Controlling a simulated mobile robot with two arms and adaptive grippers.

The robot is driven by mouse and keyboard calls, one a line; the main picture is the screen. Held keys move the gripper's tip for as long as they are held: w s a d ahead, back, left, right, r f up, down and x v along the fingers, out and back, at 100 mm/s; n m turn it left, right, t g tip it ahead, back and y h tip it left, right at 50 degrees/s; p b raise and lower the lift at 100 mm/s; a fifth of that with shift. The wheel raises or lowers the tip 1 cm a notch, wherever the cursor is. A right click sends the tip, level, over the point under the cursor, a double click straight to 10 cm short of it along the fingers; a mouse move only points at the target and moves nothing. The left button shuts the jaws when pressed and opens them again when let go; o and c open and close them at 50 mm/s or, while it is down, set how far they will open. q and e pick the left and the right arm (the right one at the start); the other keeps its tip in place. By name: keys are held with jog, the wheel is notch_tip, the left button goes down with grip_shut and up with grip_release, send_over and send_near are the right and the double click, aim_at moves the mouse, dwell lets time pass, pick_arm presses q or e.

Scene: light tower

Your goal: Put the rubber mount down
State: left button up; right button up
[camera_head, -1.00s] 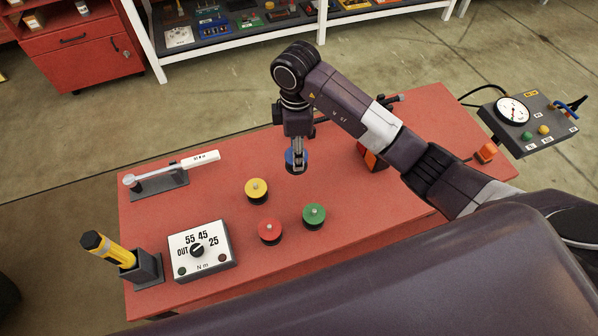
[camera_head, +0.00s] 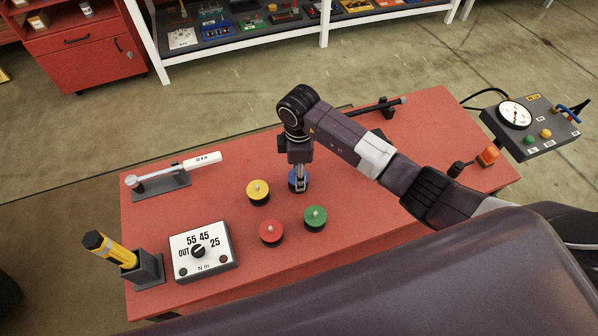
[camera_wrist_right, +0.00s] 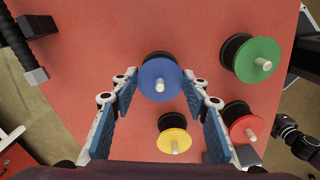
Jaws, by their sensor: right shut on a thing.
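The blue rubber mount, a blue disc on a black body with a metal stud, shows in the right wrist view (camera_wrist_right: 159,82) between the fingers of my right gripper (camera_wrist_right: 160,95). In the head view, the right gripper (camera_head: 299,184) points down and partly hides the blue mount (camera_head: 292,180). It is shut on the mount, low over the red table (camera_head: 220,205); I cannot tell whether the mount's base touches the surface. My left gripper is not in view.
A yellow mount (camera_head: 258,190), a red mount (camera_head: 270,231) and a green mount (camera_head: 315,216) stand close by. A dial box (camera_head: 203,250), a yellow-handled tool in a holder (camera_head: 120,252) and a torque wrench (camera_head: 175,172) are at the left. A gauge box (camera_head: 530,125) is at the right.

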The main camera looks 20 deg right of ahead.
jog(key=o, duration=1.4)
jog(key=shift+f, duration=0.1)
jog(key=shift+c, duration=0.2)
notch_tip(320, 180, up, 12)
jog(key=shift+r, duration=0.2)
